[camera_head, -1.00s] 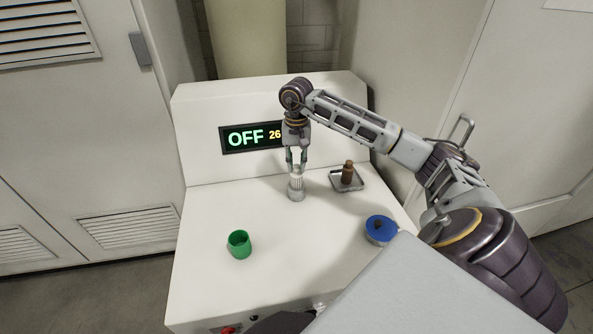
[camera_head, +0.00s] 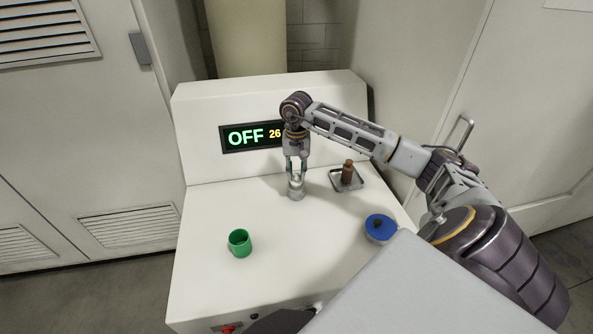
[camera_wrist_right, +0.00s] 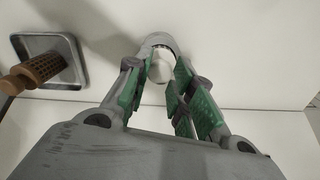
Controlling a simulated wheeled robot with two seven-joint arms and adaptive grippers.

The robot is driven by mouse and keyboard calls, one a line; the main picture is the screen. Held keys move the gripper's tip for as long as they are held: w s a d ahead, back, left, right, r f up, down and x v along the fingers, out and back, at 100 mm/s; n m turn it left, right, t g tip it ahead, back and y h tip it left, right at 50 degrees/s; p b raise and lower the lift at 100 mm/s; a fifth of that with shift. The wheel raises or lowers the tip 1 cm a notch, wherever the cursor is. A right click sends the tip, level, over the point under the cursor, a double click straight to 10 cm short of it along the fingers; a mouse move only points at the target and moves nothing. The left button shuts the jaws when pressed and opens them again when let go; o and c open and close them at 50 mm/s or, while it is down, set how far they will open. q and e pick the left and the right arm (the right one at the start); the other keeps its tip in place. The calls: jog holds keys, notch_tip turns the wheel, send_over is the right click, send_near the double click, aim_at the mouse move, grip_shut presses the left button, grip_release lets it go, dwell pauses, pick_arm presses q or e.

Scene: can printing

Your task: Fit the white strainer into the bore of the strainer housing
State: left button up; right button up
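The grey cylindrical strainer housing (camera_head: 297,189) stands upright on the white machine top. My right gripper (camera_head: 297,172) points straight down over it, its fingertips close to the rim. In the right wrist view, the white strainer (camera_wrist_right: 161,69) is between the green finger pads (camera_wrist_right: 162,84), and its far end is within the housing's round opening (camera_wrist_right: 157,40). The fingers appear shut on the strainer. In the head view the strainer is mostly hidden by fingers and housing, so I cannot tell how deep it sits. My left gripper is not in view.
A metal tray (camera_head: 358,184) with a brown-handled tool (camera_head: 347,171) lies right of the housing. A green cup (camera_head: 239,243) stands at front left and a blue-topped round container (camera_head: 379,227) at front right. The display panel (camera_head: 250,137) behind reads OFF.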

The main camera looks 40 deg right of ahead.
jog(key=o, duration=0.3)
jog(key=shift+r, duration=0.2)
jog(key=shift+r+b, duration=0.3)
jog(key=shift+r, duration=1.85)
notch_tip(320, 180, up, 8)
jog(key=shift+f+b, duration=0.2)
jog(key=shift+b, duration=0.25)
